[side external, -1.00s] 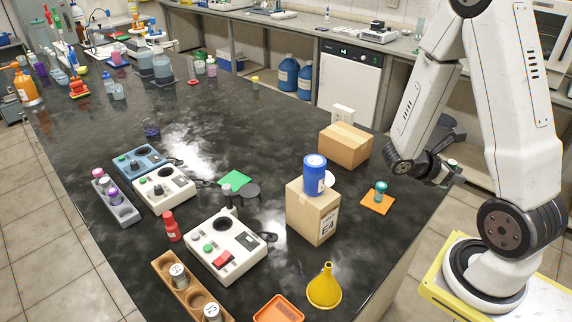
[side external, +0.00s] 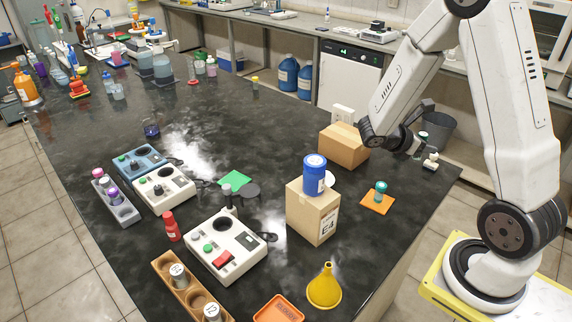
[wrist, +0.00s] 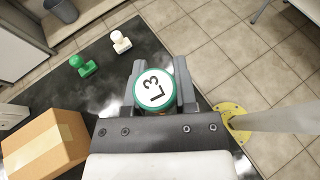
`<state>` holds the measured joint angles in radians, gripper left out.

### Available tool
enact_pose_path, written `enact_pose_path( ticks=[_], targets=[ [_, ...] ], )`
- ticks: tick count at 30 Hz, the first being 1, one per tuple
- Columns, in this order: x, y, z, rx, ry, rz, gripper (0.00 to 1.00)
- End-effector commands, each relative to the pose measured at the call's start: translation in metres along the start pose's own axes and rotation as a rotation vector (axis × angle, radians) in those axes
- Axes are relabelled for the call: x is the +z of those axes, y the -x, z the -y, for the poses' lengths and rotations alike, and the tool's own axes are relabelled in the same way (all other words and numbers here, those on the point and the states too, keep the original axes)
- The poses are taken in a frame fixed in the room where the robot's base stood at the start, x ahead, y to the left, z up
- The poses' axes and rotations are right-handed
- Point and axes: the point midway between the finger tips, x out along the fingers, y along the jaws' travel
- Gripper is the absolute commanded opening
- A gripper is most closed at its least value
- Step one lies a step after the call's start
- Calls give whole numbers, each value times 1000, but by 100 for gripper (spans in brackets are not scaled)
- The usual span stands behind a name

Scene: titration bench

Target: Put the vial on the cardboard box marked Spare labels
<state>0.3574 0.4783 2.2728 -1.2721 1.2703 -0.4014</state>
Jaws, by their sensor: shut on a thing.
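My gripper (wrist: 158,92) is shut on a vial with a white, green-rimmed cap marked L3 (wrist: 154,88). In the side view the vial (side external: 422,137) is small, held in my gripper (side external: 420,147) above the bench's far right corner. A closed cardboard box (side external: 342,148) stands left of my gripper; it also shows at lower left in the wrist view (wrist: 42,146). A nearer cardboard box (side external: 312,217) has a label reading E4 and a blue jar (side external: 315,174) on top. I cannot read "Spare labels" on either box.
A white stamp-like object (wrist: 120,41) and a green one (wrist: 82,66) stand near the bench edge. A teal-capped vial (side external: 380,190) stands on an orange pad (side external: 374,206). A yellow funnel (side external: 324,288) is at the front. The bench middle is largely clear.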

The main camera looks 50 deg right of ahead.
Motion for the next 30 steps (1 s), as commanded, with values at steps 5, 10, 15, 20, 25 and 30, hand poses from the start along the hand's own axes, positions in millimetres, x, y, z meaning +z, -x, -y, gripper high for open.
enact_pose_path(
  ticks=[5,10,15,20,25,30],
  targets=[
    [14,27,-45,54,17,0,0],
    [27,49,-76,90,34,-2,0],
    [35,63,-92,110,46,-3,0],
    [37,67,-96,117,51,-3,0],
    [37,66,-98,116,51,-3,0],
    [33,64,-107,115,51,-3,0]
  ],
)
